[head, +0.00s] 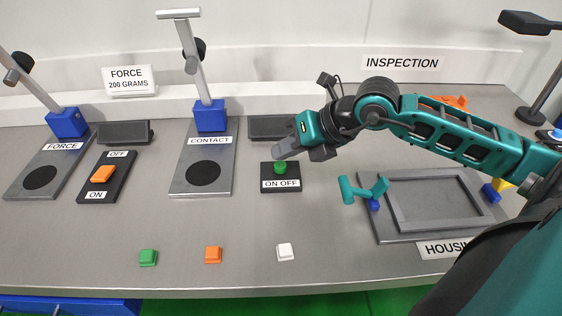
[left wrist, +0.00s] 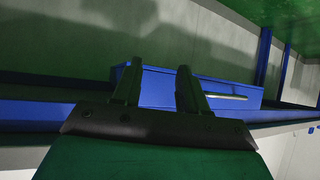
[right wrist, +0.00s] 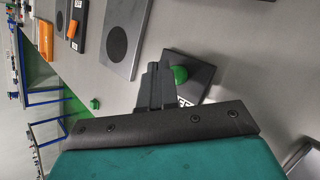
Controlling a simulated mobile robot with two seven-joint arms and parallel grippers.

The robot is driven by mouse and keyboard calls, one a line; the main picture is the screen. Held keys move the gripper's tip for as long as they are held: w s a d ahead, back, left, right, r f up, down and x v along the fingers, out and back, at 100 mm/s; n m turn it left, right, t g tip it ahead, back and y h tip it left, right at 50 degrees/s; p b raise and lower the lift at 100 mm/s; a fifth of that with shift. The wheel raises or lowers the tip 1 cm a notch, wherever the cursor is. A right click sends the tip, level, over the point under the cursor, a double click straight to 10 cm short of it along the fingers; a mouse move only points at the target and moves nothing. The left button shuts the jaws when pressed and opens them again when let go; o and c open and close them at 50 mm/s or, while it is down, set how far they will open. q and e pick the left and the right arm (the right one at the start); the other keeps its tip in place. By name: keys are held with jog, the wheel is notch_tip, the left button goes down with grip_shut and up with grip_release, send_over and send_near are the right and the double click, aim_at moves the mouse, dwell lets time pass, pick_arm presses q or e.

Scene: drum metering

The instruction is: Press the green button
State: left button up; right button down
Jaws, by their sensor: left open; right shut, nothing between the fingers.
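The green button (head: 279,168) is a round knob on a dark ON OFF box (head: 292,183) in the middle of the bench. It also shows in the right wrist view (right wrist: 179,74), just right of my fingertips. My right gripper (head: 280,154) is shut and empty, its fingertips right by the button and slightly above it in the head view. I cannot tell whether they touch it. The right wrist view shows its fingers (right wrist: 157,72) together. My left gripper (left wrist: 157,68) is open and empty, with a blue drawer unit (left wrist: 160,88) behind it; it is outside the head view.
Loose green (head: 148,257), orange (head: 213,254) and white (head: 285,252) caps lie along the front edge. A CONTACT stand (head: 205,130) is left of the box; a HOUSING tray (head: 435,196) is to the right. An orange rocker switch (head: 102,174) is further left.

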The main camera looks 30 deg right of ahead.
aim_at(286, 166)
jog(key=shift+f+b, duration=0.45)
jog(key=shift+f, duration=0.2)
dwell(0.3)
jog(key=shift+r, duration=0.7)
notch_tip(286, 166, up, 6)
jog(key=p, duration=0.4)
jog(key=shift+s, duration=0.1)
dwell(0.5)
